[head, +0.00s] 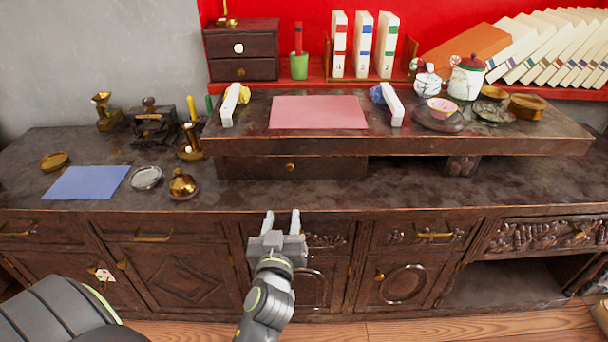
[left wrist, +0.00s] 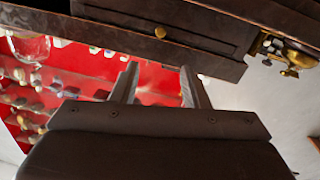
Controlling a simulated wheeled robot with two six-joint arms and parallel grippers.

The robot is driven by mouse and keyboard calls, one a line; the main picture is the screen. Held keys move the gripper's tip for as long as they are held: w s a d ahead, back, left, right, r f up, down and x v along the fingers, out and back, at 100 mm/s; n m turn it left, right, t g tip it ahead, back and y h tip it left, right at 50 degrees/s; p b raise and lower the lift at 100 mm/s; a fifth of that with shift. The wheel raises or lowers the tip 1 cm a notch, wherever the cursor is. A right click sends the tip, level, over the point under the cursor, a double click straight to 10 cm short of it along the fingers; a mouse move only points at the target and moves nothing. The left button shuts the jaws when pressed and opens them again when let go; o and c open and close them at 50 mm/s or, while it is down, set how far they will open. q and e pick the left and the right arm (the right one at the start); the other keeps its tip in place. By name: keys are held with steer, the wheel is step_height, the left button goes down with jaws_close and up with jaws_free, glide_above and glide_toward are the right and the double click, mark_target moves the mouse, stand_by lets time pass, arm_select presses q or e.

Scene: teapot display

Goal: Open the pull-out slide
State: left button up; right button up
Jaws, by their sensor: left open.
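A dark wooden front with a small brass knob (head: 290,166) sits under the raised shelf on the cabinet top; it looks like the pull-out slide (head: 245,167) and appears flush and shut. My left gripper (head: 282,221) is open and empty at the cabinet's front edge, below and in front of the knob, not touching it. In the left wrist view the two fingers (left wrist: 158,75) are apart, with a brass knob (left wrist: 160,32) on a dark wooden front (left wrist: 205,42) beyond them. My right gripper is not in view.
The raised shelf (head: 430,142) overhangs the slide and carries a pink mat (head: 318,112), a bowl and jars. On the cabinet top to the left are a blue sheet (head: 87,183), a silver dish (head: 146,178) and a brass lidded pot (head: 183,185). The counter before the knob is clear.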

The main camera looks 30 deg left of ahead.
mark_target(290, 169)
arm_select(q)
steer(key=x, duration=1.6)
steer(key=shift+w+a, duration=0.25)
steer(key=shift+w, duration=0.05)
jaws_close()
